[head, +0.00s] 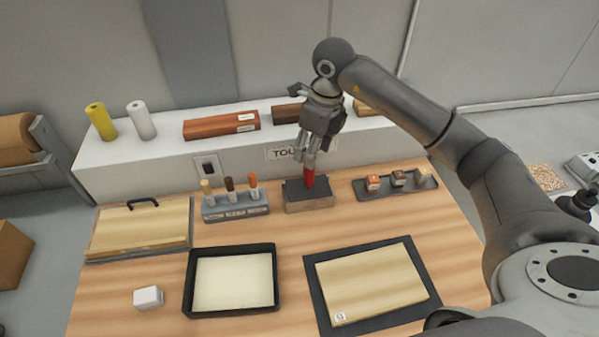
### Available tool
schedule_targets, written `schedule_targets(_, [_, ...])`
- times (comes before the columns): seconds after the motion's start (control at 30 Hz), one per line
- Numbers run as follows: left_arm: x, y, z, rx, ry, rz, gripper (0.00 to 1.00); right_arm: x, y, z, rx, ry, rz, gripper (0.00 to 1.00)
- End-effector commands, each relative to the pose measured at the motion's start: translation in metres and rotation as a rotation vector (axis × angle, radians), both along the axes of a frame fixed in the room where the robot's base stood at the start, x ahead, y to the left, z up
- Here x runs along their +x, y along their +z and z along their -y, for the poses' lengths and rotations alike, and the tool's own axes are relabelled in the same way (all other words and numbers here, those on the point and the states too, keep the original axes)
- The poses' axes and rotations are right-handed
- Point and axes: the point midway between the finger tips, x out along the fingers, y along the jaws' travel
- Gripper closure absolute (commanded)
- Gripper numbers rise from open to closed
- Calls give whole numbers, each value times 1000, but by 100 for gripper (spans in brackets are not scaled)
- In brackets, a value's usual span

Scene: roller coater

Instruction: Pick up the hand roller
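A red handle (310,177), likely the hand roller's, stands upright in a dark-topped block (309,205) at the back middle of the wooden table. The roller's lower part is hidden in or behind the block. My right gripper (306,163) points down from above, with its fingertips at the top of the red handle. Whether the fingers touch or grip it cannot be made out. My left gripper is out of view.
A rack with three handled tools (235,207) stands left of the block, and a dark tray with small jars (396,184) lies right. In front are a black-rimmed tray (188,285) and a wooden panel on a dark mat (322,308). A white shelf (160,160) runs behind.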

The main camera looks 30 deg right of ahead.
Motion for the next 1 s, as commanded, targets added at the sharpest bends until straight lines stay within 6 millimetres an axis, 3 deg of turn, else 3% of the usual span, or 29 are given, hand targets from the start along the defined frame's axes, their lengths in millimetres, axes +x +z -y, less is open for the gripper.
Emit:
schedule_targets(0.1, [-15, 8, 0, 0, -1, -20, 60, 1, -18, -1, -1, 0, -8, 51])
schedule_targets(0.3, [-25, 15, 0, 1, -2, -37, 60, 5, -45, -4, 0, 0, -4, 51])
schedule_targets(0.47, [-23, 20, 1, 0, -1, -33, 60, 7, -53, -4, 2, 0, -3, 51])
schedule_targets(0.7, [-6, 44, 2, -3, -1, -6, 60, 14, -78, -4, 1, 1, -6, 51])
schedule_targets(0.83, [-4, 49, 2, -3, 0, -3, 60, 17, -95, -6, 2, 0, -5, 51])
schedule_targets(1.0, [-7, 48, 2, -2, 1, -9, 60, 18, -102, -6, 0, 1, -1, 51])
